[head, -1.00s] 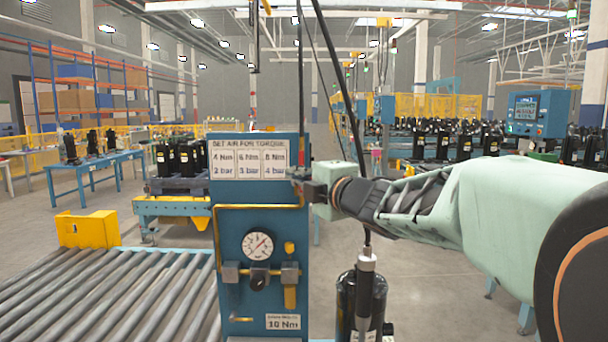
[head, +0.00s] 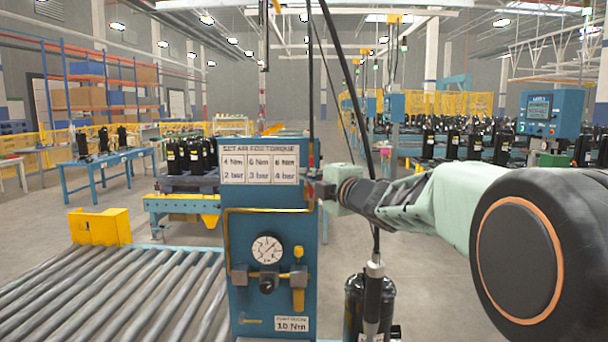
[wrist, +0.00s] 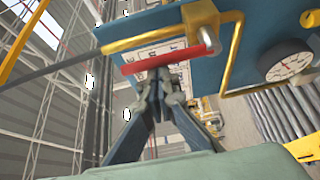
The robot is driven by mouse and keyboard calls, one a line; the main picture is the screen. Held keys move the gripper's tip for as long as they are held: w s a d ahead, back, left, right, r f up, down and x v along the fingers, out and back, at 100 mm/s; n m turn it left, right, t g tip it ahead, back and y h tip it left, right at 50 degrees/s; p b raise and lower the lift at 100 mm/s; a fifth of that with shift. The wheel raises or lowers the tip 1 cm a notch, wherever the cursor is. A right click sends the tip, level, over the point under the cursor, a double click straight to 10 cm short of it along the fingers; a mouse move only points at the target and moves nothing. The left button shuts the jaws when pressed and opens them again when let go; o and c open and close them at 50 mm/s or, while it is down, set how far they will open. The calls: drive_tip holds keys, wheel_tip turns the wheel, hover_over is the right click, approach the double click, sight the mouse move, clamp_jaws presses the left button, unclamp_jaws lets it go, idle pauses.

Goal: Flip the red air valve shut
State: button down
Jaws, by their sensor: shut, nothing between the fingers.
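The red air valve is a red lever (wrist: 165,60) in the wrist view, running beside a yellow pipe (wrist: 145,37) from a brass-coloured valve body (wrist: 203,22). In the head view a small red part (head: 311,160) shows at the right edge of the blue panel (head: 270,222). My gripper (wrist: 160,80) has its fingertips together just below the lever in the wrist view. Whether they touch it cannot be told. In the head view my gripper (head: 315,188) is at the panel's right side, its tips small and partly unclear.
The panel carries a pressure gauge (head: 267,249), which also shows in the wrist view (wrist: 290,64), and a torque chart (head: 260,168). A roller conveyor (head: 100,295) lies left.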

drive_tip(key=shift+d+f+m+t+b, duration=0.15)
drive_tip(key=shift+d+m+t+b, duration=0.4)
drive_tip(key=shift+b, duration=0.7)
drive_tip(key=d+f+m+t+h+b, duration=0.4)
drive_tip(key=m+b, duration=1.2)
drive_tip(key=b, duration=1.1)
drive_tip(key=d+f+t, duration=0.1)
drive_tip(key=d+t, duration=0.1)
drive_tip(key=shift+d+f+t+h, duration=0.15)
drive_tip(key=shift+f+t+h, duration=0.1)
drive_tip(key=shift+t+h, duration=0.1)
drive_tip(key=shift+f+b, duration=0.3)
drive_tip(key=shift+r, duration=0.1)
